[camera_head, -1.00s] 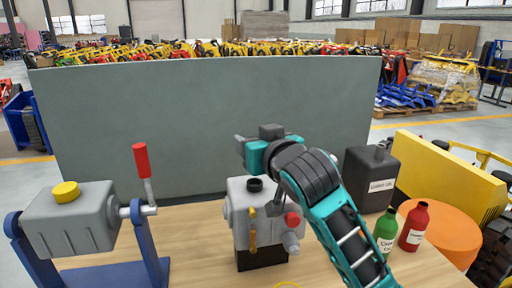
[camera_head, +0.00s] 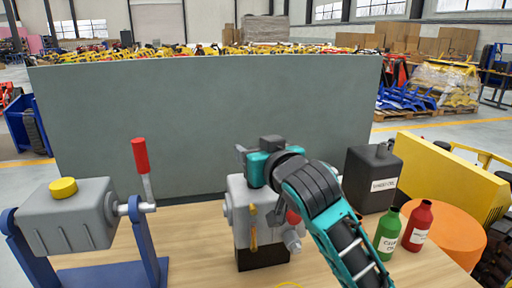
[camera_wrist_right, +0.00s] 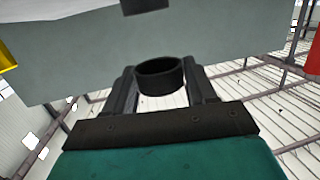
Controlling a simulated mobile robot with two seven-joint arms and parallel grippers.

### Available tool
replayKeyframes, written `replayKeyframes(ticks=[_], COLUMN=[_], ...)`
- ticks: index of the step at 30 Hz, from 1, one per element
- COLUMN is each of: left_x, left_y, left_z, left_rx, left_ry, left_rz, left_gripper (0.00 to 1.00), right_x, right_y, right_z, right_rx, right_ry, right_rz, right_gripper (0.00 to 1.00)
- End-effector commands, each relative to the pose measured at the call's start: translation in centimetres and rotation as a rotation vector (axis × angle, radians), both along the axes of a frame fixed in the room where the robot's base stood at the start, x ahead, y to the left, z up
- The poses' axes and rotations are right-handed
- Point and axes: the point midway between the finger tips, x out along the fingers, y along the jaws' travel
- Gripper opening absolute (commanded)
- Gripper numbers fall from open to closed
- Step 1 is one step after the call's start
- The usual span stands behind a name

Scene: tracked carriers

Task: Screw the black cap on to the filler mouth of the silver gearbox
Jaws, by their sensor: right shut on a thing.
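The silver gearbox (camera_head: 240,200) stands on a black base in the middle of the table. Its filler mouth is hidden behind my right gripper (camera_head: 246,158) in the head view. That gripper is over the gearbox top and is shut on the black cap. In the right wrist view, which is upside down, the cap (camera_wrist_right: 160,84) is a black ring between the two fingers, its hollow side facing down in the room. A dark piece at the top edge there, probably the filler mouth (camera_wrist_right: 144,5), is apart from the cap. My left gripper is not in view.
A second grey gearbox with a yellow cap (camera_head: 63,188) and a red-handled crank (camera_head: 141,156) sits on a blue stand at left. A dark canister (camera_head: 372,178), a green bottle (camera_head: 387,232) and a red bottle (camera_head: 417,226) stand at right. A grey partition (camera_head: 200,120) closes the back.

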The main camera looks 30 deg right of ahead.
Motion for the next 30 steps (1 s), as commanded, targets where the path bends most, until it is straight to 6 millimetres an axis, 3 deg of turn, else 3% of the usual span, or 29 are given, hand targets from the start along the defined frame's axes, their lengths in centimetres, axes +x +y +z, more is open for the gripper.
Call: replayKeyframes(ticks=[3, 9, 30], left_x=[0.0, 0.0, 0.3], left_y=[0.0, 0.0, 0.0], left_z=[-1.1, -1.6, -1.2], left_rx=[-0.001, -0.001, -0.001], left_ry=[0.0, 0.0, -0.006], left_rz=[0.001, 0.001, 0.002], left_gripper=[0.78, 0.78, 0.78], right_x=[0.0, 0.0, 0.0], right_y=[0.0, 0.0, 0.0], right_z=[-1.6, -2.5, -2.5], right_rx=[0.0, 0.0, 0.0], right_ry=[0.002, 0.001, 0.001], right_rz=[-0.001, 0.0, 0.002], right_gripper=[0.28, 0.28, 0.27])
